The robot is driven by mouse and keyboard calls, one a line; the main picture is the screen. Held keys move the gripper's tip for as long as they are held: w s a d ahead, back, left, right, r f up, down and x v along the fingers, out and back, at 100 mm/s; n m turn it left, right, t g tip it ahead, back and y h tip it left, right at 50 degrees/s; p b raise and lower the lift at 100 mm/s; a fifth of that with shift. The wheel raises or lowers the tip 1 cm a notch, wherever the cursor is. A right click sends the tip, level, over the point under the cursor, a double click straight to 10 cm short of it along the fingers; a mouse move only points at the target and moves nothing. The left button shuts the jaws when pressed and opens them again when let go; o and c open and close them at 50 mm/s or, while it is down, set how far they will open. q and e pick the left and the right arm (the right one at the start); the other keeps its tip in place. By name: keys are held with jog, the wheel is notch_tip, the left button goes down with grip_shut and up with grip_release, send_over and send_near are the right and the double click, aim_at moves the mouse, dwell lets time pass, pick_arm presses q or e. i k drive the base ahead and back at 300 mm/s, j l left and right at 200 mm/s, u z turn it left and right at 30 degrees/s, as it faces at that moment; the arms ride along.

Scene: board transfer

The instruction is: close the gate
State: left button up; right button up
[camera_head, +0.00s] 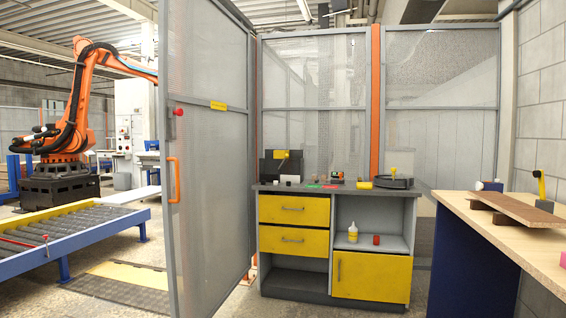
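The gate (212,190) is a tall grey mesh panel in a metal frame, left of centre in the head view. It stands open, swung toward me, with its far edge by the fence post behind it. An orange handle (174,180) is on its near edge, with a red knob (179,112) above it. A yellow label (218,105) sits on its middle bar. Neither of my grippers is in view, so nothing shows touching the gate.
A grey workbench with yellow drawers (293,210) stands right of the gate. A wooden table (480,212) with a board (518,208) is at the right. A roller conveyor (60,235) and an orange robot arm (85,80) are at the left. Floor shows between conveyor and gate.

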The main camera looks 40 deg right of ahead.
aim_at(166, 99)
jog(key=i+l+z, duration=0.75)
jog(key=z, duration=0.15)
